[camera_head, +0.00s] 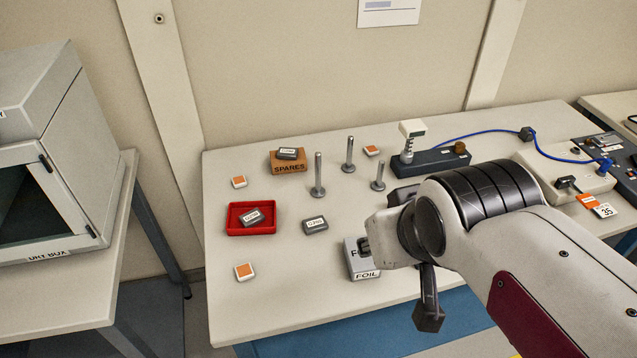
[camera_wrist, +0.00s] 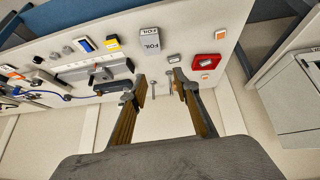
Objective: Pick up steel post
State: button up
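Three upright steel posts with round bases stand on the pale table in the head view: a left post (camera_head: 318,175), a back middle post (camera_head: 348,155) and a shorter right post (camera_head: 378,177). My gripper (camera_wrist: 159,84) shows in the wrist view with its two fingers apart and nothing gripped between them. A small post (camera_wrist: 152,91) shows beyond the gap, near the left finger; which one it is I cannot tell. In the head view my wrist is right of and nearer than the posts, and my fingers are mostly hidden.
A grey FOIL box (camera_head: 362,272) stands close to my wrist. A red tray (camera_head: 232,229) holding a dark block, a loose dark block (camera_head: 315,226) and an orange SPARES block (camera_head: 288,167) are to the left. A dark instrument (camera_head: 432,162) and blue cable (camera_head: 480,134) are behind right.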

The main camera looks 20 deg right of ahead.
jog(key=w+d+f+n+t, duration=0.1)
jog(key=w+d+n+t, duration=0.3)
jog(key=w, duration=1.2)
jog(key=w+d+m+t, duration=0.15)
jog(key=w+d, duration=0.35)
jog(key=w, duration=1.1)
jog(key=w+f+n+t+y, duration=0.2)
jog(key=w+f, duration=0.2)
jog(key=w, duration=0.1)
jog(key=n+y, duration=0.3)
jog(key=y, duration=0.6)
send_near(318, 174)
notch_tip(318, 174, up, 4)
jog(key=w, duration=0.3)
jog(key=shift+s+a+m+t, duration=0.1)
jog(key=shift+a+m+t, duration=0.15)
jog(key=shift+a+t, duration=0.2)
jog(key=shift+x, duration=1.25)
